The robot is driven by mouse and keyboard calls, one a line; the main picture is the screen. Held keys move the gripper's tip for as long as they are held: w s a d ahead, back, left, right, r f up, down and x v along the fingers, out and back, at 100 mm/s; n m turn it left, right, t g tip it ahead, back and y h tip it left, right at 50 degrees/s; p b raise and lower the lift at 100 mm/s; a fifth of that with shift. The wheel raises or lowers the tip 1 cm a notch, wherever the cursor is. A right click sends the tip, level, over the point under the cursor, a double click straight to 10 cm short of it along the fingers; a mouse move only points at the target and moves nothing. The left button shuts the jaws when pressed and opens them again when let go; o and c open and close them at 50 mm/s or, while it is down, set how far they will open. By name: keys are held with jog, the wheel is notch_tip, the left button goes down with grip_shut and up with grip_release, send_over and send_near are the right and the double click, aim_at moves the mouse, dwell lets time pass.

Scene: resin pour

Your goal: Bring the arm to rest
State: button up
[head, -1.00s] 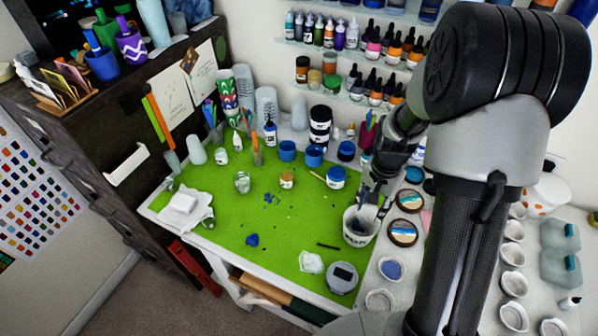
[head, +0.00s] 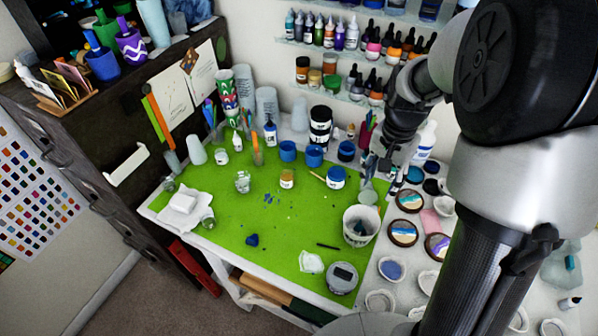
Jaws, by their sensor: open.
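My gripper (head: 382,180) is open and points down above the right edge of the green mat (head: 290,225). It is behind and a little above the white cup (head: 361,226), apart from it, and I see nothing held in it. My arm rises to the right of the gripper and covers part of the white table on that side. The white cup stands upright on the mat, with something dark inside it.
Round coasters (head: 403,233) and several small cups are on the right. Bottle shelves (head: 340,60) are close behind the gripper. The mat's middle is mostly clear.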

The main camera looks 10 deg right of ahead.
jog(key=shift+r, duration=0.7)
jog(key=s+a+r+n+t+b, duration=0.2)
jog(key=s+a+r+n+b, duration=0.4)
jog(key=s, duration=0.3)
jog(key=s+a+f+n+t+b, duration=0.2)
jog(key=s+a, duration=0.4)
jog(key=s, duration=0.4)
jog(key=shift+f+n+t+b, duration=0.2)
jog(key=shift+n+t+b, duration=0.1)
jog(key=shift+n, duration=0.6)
